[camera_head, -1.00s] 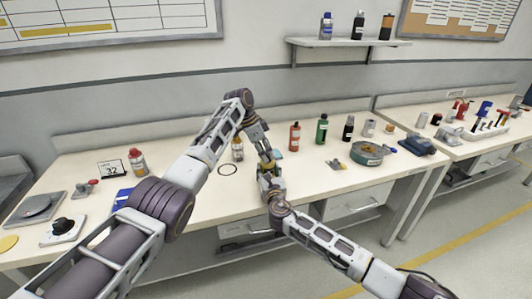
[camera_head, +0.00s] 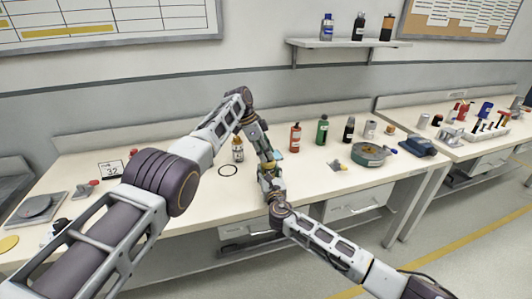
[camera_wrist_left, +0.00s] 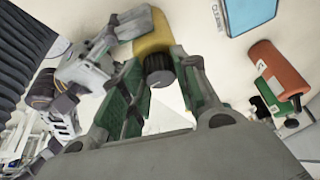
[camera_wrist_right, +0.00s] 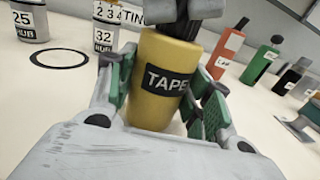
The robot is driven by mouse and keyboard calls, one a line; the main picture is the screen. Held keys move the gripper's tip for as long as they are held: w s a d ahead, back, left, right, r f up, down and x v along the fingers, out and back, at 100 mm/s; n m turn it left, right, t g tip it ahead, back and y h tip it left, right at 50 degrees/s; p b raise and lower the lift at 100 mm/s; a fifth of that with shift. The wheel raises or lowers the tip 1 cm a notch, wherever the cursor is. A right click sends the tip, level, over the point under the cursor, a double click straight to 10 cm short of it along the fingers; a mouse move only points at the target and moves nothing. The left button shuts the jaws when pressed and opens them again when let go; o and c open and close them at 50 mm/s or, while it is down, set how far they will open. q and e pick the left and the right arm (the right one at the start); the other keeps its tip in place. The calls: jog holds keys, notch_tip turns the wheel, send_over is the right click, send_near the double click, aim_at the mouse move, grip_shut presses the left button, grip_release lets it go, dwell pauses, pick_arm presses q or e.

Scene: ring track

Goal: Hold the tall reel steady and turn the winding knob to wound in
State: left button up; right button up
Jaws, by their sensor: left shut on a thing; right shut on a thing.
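The tall reel is a yellow body with a black "TAPE" label (camera_wrist_right: 155,95) in the right wrist view. My right gripper (camera_wrist_right: 162,98) is shut around this body, with a green-padded finger on each side. In the left wrist view the yellow body (camera_wrist_left: 150,35) ends in a dark ribbed winding knob (camera_wrist_left: 158,70). My left gripper (camera_wrist_left: 160,78) is shut on the knob. In the head view my left gripper (camera_head: 270,157) is directly above my right gripper (camera_head: 270,177), and the two mostly hide the reel. The knob's turn position cannot be read.
A black ring (camera_head: 228,170) lies on the bench left of the grippers, near a small labelled bottle (camera_head: 238,149). A red bottle (camera_head: 295,137) and a green bottle (camera_head: 322,130) stand behind to the right. A round green reel (camera_head: 369,154) lies further right.

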pick_arm(q)
jog(key=shift+s+d+f, duration=0.15)
jog(key=shift+s, duration=0.2)
pick_arm(e)
jog(key=shift+d+f, duration=0.1)
dwell(0.3)
pick_arm(q)
jog(key=o, duration=1)
jog(key=shift+w, duration=0.1)
jog(key=shift+a+r, duration=0.25)
jog(key=shift+r, duration=0.4)
jog(key=shift+v, duration=3.05)
jog(key=shift+w, duration=0.1)
pick_arm(e)
jog(key=o, duration=1.2)
jog(key=shift+s, duration=0.1)
